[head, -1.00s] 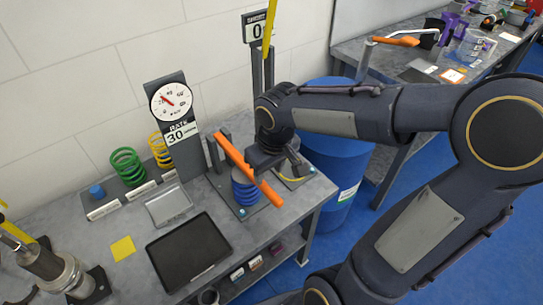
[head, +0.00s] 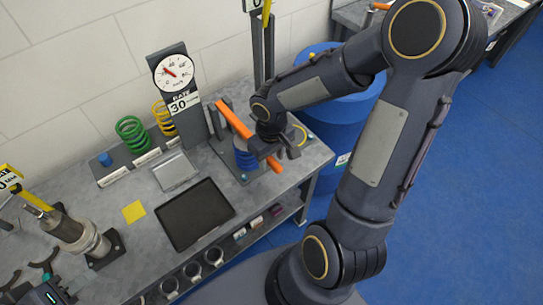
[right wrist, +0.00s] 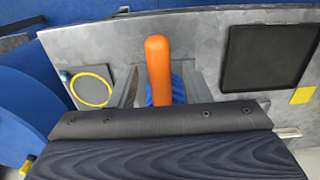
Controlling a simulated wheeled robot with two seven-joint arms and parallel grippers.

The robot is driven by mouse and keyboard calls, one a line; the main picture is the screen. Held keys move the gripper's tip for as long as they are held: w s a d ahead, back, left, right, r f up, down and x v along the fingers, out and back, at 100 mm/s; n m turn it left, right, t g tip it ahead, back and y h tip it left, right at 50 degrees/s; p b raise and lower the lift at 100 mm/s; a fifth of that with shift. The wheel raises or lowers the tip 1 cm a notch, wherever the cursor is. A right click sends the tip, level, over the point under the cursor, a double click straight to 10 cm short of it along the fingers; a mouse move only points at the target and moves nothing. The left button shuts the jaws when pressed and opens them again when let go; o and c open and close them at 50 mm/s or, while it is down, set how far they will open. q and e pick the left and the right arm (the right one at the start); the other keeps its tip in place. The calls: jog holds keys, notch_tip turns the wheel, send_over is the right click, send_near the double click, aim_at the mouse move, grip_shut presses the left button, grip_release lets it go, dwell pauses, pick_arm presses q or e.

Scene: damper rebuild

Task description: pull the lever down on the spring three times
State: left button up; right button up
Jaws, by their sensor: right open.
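The orange lever (head: 236,122) slants down toward the table's front edge above the blue spring (head: 243,158) on its stand. It also shows upright in the middle of the right wrist view (right wrist: 158,65), with a bit of the blue spring behind it. My right gripper (head: 279,150) is open at the lever's near end. In the right wrist view the lever seems to run between its fingers, with grey shapes on both sides; I cannot tell whether they touch it.
A black tray (head: 188,220), a yellow note (head: 134,211), and green (head: 131,134) and yellow (head: 162,118) springs stand or lie to the left. A metal damper (head: 75,235) is at far left. A blue barrel (head: 352,120) stands beyond the table's right end.

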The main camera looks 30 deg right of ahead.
grip_shut()
dwell(0.3)
jog(key=r+g+p, duration=0.1)
jog(key=r+p, duration=0.1)
jog(key=w+r+g+p, duration=0.1)
jog(key=r+p, duration=0.1)
jog(key=p, duration=0.1)
jog(key=r+p, duration=0.3)
jog(key=shift+w+g, duration=0.25)
jog(key=shift+g, duration=0.15)
jog(key=shift+w+r, duration=0.15)
jog(key=shift+r, duration=0.05)
grip_release()
jog(key=shift+f, duration=0.1)
